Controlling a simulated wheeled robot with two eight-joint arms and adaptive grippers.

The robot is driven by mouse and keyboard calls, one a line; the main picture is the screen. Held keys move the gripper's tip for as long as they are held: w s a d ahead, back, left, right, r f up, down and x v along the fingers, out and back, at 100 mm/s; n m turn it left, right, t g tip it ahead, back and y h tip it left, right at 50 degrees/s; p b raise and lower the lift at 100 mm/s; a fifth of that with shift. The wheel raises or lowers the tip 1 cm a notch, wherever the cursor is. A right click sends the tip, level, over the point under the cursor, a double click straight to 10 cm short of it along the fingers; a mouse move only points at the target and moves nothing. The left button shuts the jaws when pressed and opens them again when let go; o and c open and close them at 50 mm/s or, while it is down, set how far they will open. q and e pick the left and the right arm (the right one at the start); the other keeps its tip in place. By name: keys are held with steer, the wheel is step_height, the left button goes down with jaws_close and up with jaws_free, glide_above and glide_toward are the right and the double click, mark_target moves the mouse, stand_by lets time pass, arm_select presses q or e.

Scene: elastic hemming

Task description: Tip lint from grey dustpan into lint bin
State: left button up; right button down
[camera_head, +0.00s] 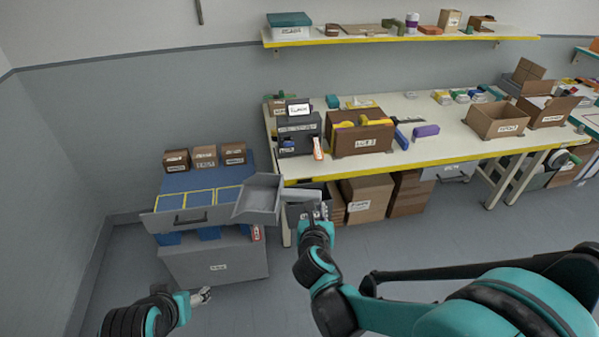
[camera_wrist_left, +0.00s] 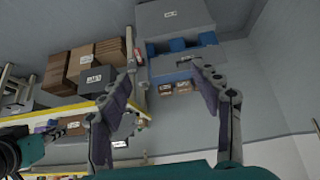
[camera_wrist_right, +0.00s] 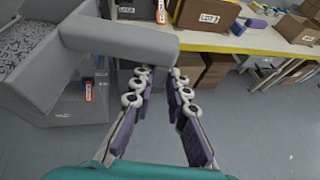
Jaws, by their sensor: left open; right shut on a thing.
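The grey dustpan (camera_head: 262,194) is held in the air by its handle, in front of the blue cabinet, pan to the left. My right gripper (camera_head: 316,212) is shut on the handle; its fingers (camera_wrist_right: 160,80) show at the handle (camera_wrist_right: 120,38) in the right wrist view. Speckled grey matter, which looks like lint (camera_wrist_right: 28,45), lies in the pan there. A large grey bin (camera_head: 215,264) with a white label, probably the lint bin, stands on the floor below and left of the dustpan; its label is unreadable. My left gripper (camera_head: 203,296) is open and empty, low at the left.
The yellow-edged workbench (camera_head: 445,150) holds cartons and tools to the right. Brown boxes (camera_head: 367,197) stand beneath it. The floor in front is open.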

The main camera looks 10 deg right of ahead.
steer(key=a+f, duration=0.1)
steer(key=a, duration=0.3)
steer(key=w+a+n+y, duration=0.1)
steer(key=a, duration=0.3)
steer(key=w+a+f+y, duration=0.1)
steer(key=a, duration=0.3)
steer(key=shift+a+f+n, duration=0.15)
steer(key=shift+f+n, duration=0.2)
steer(key=shift+n, duration=0.05)
arm_select(q)
steer(key=shift+c, duration=1.3)
arm_select(e)
steer(key=shift+a+f, duration=0.1)
steer(key=shift+a, duration=0.25)
arm_select(q)
steer(key=shift+w+r, duration=0.1)
arm_select(e)
steer(key=shift+a, duration=0.2)
steer(key=shift+w+f, duration=0.1)
arm_select(q)
step_height(320, 180, up, 11)
steer(key=n+g, duration=0.7)
steer(key=n, duration=1)
glide_above(239, 209)
step_height(239, 209, down, 11)
steer(key=shift+f, duration=0.1)
